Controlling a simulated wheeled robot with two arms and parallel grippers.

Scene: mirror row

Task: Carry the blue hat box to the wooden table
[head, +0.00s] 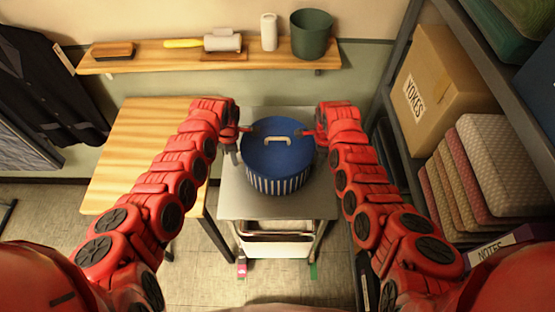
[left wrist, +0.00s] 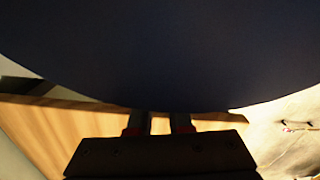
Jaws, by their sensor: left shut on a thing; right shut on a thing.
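The blue hat box (head: 275,160) is round, with a white handle on its lid and pale stripes down its side. In the head view it is over the grey metal cart top (head: 240,205); I cannot tell whether it touches it. My left gripper (head: 244,132) is shut on its left side, my right gripper (head: 312,137) on its right side. In the left wrist view the box's dark underside or wall (left wrist: 160,50) fills the upper part, above the left gripper's fingers (left wrist: 160,123). The wooden table (head: 125,160) stands left of the cart, its visible top bare, partly hidden by my left arm.
A wall shelf (head: 210,62) above holds a brush, a roller, a white cylinder and a green pot (head: 311,35). A rack at right holds a YOKES carton (head: 440,85) and cushions (head: 480,165). Dark coats (head: 55,85) hang at left.

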